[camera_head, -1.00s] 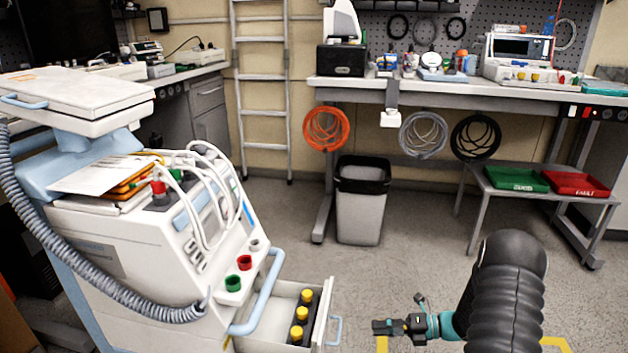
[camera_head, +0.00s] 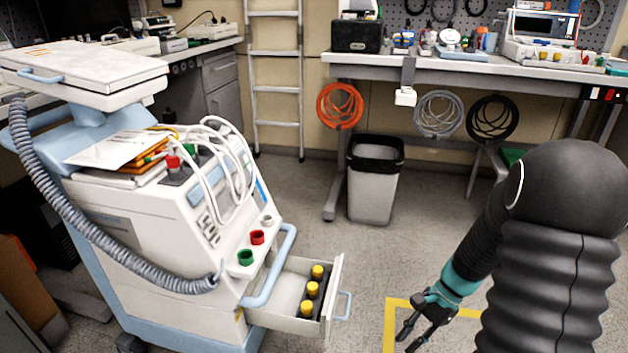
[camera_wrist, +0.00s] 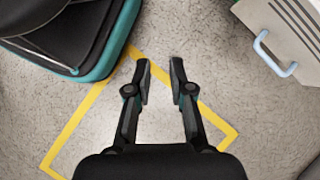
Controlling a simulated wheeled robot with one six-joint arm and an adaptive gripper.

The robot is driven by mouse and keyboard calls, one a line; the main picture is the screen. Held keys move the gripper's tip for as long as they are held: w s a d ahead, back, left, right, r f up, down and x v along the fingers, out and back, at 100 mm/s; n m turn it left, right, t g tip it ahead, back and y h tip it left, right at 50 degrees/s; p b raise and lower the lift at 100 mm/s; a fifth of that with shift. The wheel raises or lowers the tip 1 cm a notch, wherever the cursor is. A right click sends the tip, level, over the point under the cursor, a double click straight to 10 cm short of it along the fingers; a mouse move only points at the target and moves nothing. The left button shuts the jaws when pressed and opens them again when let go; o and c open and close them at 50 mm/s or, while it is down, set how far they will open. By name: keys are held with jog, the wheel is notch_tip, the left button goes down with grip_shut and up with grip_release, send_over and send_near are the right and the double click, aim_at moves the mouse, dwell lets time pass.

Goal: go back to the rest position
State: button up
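My gripper (camera_head: 428,330) hangs over the floor at the lower right in the head view, to the right of the open drawer. In the wrist view my gripper (camera_wrist: 159,75) has its two fingers apart, with only bare floor and yellow tape between them. It holds nothing. My black ribbed arm with a teal wrist band is bent, with the gripper pointing down and to the left.
A white medical cart (camera_head: 150,240) stands at the left, its drawer (camera_head: 325,325) pulled out with yellow-capped bottles (camera_head: 312,290) inside. A grey bin (camera_head: 373,185) stands under the workbench (camera_head: 450,72). A yellow floor marking (camera_head: 390,320) lies below the gripper. Open floor lies between.

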jog(key=s+a+r+n+t+h, duration=0.2)
jog(key=s+r+n, duration=0.2)
jog(key=r, duration=0.4)
jog(key=s+a+r+n+t+h, duration=0.1)
jog(key=s+r+n+t+h, duration=0.1)
jog(key=r, duration=0.6)
jog(key=s+a+r+n+t+h, duration=0.2)
jog(key=s+r+n+t, duration=0.2)
jog(key=s+r+n, duration=0.2)
notch_tip(320, 180, up, 3)
jog(key=shift+s+a+f+p, duration=0.2)
jog(key=shift+a+p, duration=0.1)
jog(key=shift+p, duration=0.15)
